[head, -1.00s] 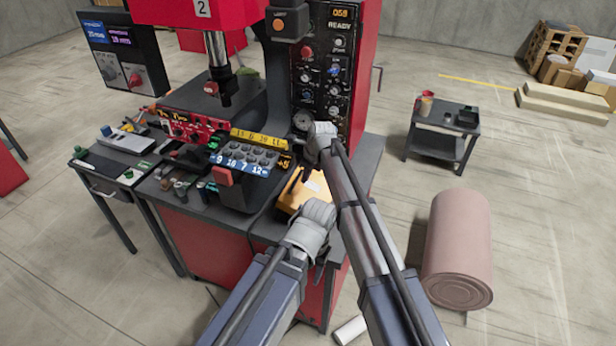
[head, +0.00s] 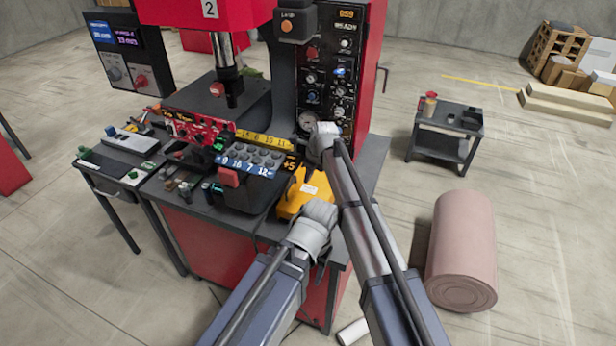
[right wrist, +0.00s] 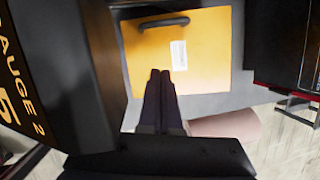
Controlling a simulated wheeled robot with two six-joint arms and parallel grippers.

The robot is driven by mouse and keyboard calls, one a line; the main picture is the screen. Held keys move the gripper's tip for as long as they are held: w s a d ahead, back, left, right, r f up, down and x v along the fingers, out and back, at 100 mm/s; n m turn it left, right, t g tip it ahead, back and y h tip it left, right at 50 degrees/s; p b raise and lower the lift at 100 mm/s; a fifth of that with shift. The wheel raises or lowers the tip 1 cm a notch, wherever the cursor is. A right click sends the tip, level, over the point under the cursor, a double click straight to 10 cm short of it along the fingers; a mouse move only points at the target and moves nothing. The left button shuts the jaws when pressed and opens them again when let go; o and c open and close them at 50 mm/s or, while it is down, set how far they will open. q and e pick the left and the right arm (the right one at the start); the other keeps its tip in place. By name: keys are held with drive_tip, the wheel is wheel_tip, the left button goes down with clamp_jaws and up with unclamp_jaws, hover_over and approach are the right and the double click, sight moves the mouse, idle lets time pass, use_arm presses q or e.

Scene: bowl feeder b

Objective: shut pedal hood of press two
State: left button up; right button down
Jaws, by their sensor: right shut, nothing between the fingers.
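The pedal hood of press two is a yellow box (head: 300,192) at the front right of the bench. In the right wrist view its flat yellow top (right wrist: 205,62) shows a black handle and a white label. It looks lowered, but I cannot see its edges well enough to be sure it is fully shut. My right gripper (right wrist: 160,72) is shut and empty, with its fingertips over the hood's top, below the handle in the picture. It also shows in the head view (head: 309,168). Whether the fingers touch the hood is unclear. My left gripper's fingers are not visible.
The red press (head: 362,70) with its control panel stands behind the hood. A dark gauge box (right wrist: 60,75) is close on the left of my right gripper. A pink roll (head: 462,245) and a small black cart (head: 447,118) stand on open floor at right.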

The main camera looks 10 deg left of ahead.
drive_tip(key=p+v, duration=0.6)
drive_tip(key=v, duration=0.1)
drive_tip(key=shift+r, duration=0.2)
drive_tip(key=s+d+f+n+g+h, duration=0.1)
drive_tip(key=s+d+n+g+h, duration=0.15)
drive_tip(key=s+d+n, duration=2.25)
drive_tip(key=s+a+f+n+h+b, duration=0.1)
drive_tip(key=s+a+f+n+b, duration=0.1)
drive_tip(key=s+a+f+b, duration=0.5)
drive_tip(key=a+f+b, duration=0.1)
drive_tip(key=a, duration=0.2)
drive_tip(key=shift+s+a+f, duration=0.2)
drive_tip(key=shift+s+f, duration=0.05)
drive_tip(key=shift+f, duration=0.1)
